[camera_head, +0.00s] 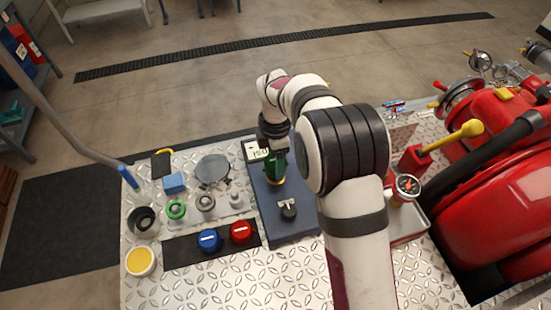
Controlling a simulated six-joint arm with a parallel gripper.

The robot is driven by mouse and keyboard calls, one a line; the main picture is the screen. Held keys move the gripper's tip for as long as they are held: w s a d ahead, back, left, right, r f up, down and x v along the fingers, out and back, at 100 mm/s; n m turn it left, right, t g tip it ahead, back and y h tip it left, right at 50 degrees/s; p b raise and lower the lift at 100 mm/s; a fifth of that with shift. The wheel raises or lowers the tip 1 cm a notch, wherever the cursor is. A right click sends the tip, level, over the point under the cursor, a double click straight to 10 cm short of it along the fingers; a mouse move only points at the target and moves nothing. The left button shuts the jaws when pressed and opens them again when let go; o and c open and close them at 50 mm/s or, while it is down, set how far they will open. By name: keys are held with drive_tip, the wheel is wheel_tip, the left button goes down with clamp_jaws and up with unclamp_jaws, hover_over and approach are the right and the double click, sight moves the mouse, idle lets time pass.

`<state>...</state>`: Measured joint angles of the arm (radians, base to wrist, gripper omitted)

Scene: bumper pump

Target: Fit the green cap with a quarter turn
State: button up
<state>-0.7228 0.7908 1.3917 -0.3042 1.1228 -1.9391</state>
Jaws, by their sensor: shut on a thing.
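My gripper (276,146) points down over the dark blue-grey plate (290,232) in the head view. It is shut on a green thing, which I take as the green cap (270,168). A yellowish ring (284,181) shows just below the green cap, low over the plate. Whether the cap is seated on a fitting or only held against it cannot be told at this size. My gripper and arm hide part of the cap. A smaller dark fitting (288,213) with a grey top stands nearer on the same plate.
A white card (255,151) is behind. A gauge (407,186) and red machinery (460,200) crowd the right.

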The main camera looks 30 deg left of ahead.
drive_tip(key=shift+f, duration=0.2)
idle(0.5)
drive_tip(key=m, duration=0.4)
drive_tip(key=shift+m, duration=0.4)
drive_tip(key=m, duration=0.8)
drive_tip(key=shift+m, duration=0.3)
drive_tip(key=m, duration=0.4)
drive_tip(key=shift+m, duration=0.3)
drive_tip(key=o, duration=1.6)
drive_tip(key=shift+c, duration=0.2)
